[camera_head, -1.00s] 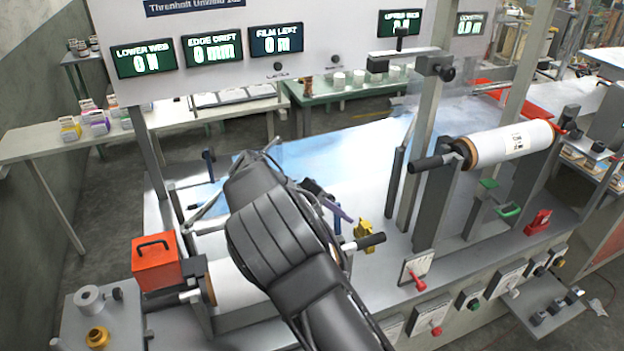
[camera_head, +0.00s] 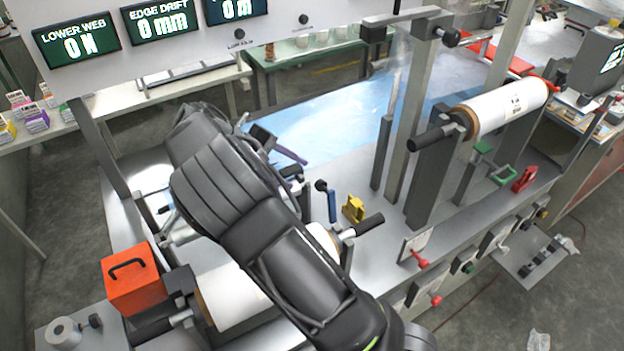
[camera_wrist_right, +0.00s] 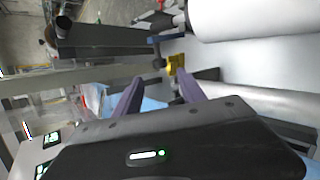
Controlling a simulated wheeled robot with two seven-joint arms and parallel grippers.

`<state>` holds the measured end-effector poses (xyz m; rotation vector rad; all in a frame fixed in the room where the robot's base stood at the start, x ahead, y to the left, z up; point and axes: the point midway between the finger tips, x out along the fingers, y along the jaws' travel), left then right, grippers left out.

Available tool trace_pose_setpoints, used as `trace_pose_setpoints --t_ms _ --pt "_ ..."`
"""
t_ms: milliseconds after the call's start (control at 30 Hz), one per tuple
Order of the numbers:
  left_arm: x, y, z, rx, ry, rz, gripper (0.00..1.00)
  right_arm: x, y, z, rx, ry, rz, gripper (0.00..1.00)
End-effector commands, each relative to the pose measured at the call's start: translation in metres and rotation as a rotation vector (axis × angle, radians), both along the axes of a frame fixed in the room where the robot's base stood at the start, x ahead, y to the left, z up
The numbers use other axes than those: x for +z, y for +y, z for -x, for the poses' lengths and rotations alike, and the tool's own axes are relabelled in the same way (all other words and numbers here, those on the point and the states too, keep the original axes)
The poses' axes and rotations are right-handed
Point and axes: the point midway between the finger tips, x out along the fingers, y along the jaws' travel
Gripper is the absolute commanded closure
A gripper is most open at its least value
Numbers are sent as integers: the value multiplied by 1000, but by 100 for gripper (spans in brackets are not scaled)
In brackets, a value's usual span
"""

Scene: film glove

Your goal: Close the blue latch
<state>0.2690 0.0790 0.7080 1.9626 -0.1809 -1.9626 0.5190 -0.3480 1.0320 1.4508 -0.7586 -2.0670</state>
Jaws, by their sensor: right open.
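The blue latch (camera_head: 332,206) is a small upright blue lever with a black knob by its top, on the machine bed beside a yellow block (camera_head: 353,209). In the right wrist view a short blue bar (camera_wrist_right: 170,38), likely the latch, shows beyond the fingers beside the yellow block (camera_wrist_right: 175,65). My right gripper (camera_head: 292,163) is open, with purple fingers, to the left of and above the latch in the head view, apart from it. In the wrist view its fingers (camera_wrist_right: 158,92) are spread with nothing between them. My right forearm hides part of the bed. My left gripper is not in view.
A white lower roll (camera_head: 228,297) lies under my right arm, beside an orange box (camera_head: 132,280). An upper film roll (camera_head: 505,108) and grey posts (camera_head: 412,120) stand to the right. A green handle (camera_head: 500,172) and red latch (camera_head: 524,180) are farther right.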

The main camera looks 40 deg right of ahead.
Motion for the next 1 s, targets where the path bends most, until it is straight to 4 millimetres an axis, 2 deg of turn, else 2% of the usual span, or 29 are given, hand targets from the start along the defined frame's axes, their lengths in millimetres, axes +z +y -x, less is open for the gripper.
trace_pose_setpoints --t_ms 167,600,933,1000 --pt "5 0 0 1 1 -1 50 -8 -10 5 -2 3 1 52" --pt "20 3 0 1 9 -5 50 -48 -50 23 -1 2 1 52" --pt "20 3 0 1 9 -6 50 -52 -52 24 -1 -1 0 52" --pt "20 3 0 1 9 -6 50 -51 -52 24 0 0 0 58"
